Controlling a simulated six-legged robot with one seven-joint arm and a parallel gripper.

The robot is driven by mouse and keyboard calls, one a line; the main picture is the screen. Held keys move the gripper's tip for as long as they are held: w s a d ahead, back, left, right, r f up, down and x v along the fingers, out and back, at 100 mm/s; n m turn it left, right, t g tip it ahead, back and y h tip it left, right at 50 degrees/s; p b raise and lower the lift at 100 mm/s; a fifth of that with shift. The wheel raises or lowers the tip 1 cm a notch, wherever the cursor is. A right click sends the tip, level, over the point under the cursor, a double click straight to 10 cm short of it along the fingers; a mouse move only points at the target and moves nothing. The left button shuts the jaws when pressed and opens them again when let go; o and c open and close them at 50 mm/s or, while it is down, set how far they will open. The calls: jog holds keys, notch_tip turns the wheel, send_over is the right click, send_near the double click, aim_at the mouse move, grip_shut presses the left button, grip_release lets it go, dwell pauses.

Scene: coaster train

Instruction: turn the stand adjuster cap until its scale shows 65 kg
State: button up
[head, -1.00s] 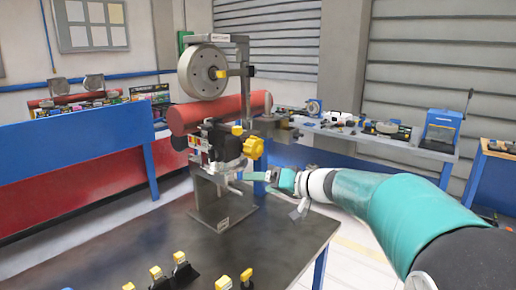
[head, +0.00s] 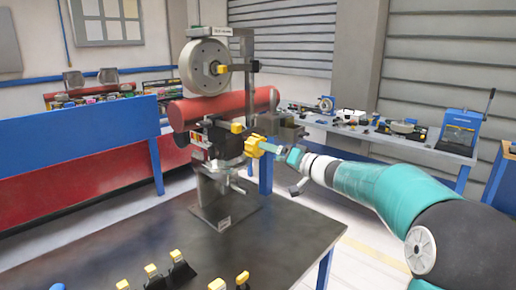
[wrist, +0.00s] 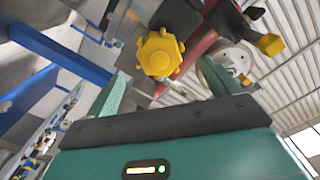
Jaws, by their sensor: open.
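The yellow lobed adjuster cap (head: 254,146) is on the right side of the stand (head: 222,198), below the red cylinder (head: 215,108). In the wrist view the cap (wrist: 160,53) lies ahead, between the lines of the two green fingers. My gripper (head: 268,148) comes from the right, with its fingertips close to the cap. It is open in the wrist view (wrist: 162,80), with nothing held. I cannot tell whether a finger touches the cap. I cannot read a kg scale in either view.
A grey wheel (head: 204,67) sits above the red cylinder. Several yellow-topped black pieces (head: 181,266) stand at the dark table's (head: 285,245) front edge. A workbench (head: 400,138) with tools is behind on the right. A blue panel (head: 75,130) stands at left.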

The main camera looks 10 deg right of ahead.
aim_at(256, 147)
jog(key=x, duration=0.7)
jog(key=shift+w+a, duration=0.2)
jog(key=shift+w, duration=0.1)
jog(key=c, duration=1)
